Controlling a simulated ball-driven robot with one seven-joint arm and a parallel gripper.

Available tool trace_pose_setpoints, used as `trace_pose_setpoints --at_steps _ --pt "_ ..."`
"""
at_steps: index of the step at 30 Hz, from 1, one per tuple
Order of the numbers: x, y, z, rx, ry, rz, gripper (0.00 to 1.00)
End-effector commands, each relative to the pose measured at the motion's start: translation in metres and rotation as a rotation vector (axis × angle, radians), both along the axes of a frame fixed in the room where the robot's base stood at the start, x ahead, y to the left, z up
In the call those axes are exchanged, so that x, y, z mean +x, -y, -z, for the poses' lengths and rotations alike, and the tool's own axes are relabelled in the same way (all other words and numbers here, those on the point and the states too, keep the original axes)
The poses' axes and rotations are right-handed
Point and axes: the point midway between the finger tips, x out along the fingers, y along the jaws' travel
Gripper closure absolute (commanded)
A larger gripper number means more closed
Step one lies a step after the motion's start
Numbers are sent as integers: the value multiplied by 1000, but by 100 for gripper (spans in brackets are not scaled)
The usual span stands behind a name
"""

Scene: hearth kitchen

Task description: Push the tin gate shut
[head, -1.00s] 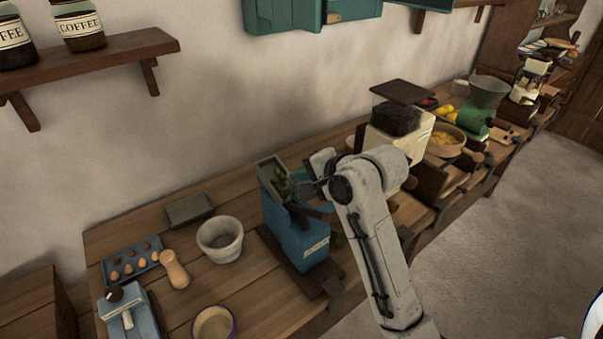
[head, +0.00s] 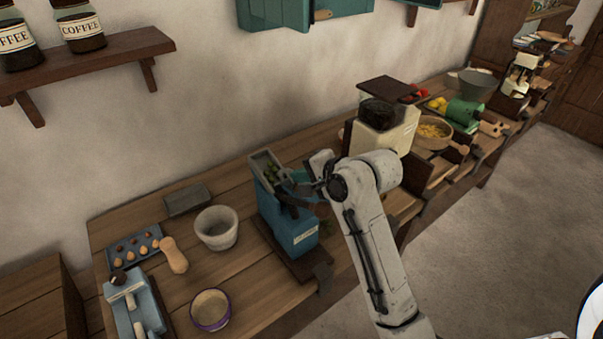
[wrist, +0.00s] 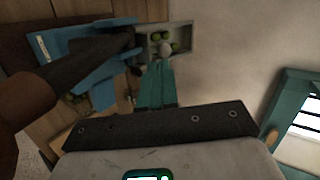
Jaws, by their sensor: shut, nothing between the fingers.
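The blue tin machine (head: 286,225) stands upright on a dark wooden base on the worktop. Its open grey hopper (head: 266,165) holds several green fruits, which also show in the wrist view hopper (wrist: 186,40). My gripper (head: 291,181) is beside the hopper, on its right. In the wrist view its teal fingers (wrist: 156,84) are together, just below the hopper, with nothing seen between them. A dark crank-like arm (wrist: 85,62) crosses the blue body. I cannot pick out the gate clearly or tell whether the fingers touch it.
A stone mortar (head: 217,228), a wooden pestle (head: 174,256) and a small bowl (head: 211,310) stand left of the machine. A cream grinder (head: 390,135) stands to the right, behind my arm. A teal wall cupboard (head: 345,8) hangs above.

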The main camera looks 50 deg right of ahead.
Motion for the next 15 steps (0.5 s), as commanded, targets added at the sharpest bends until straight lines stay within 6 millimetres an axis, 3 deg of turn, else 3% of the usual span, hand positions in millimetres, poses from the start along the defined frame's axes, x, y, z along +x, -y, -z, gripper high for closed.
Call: trace_pose_setpoints --at_steps 15 --pt "-71 -5 -49 -2 5 0 100"
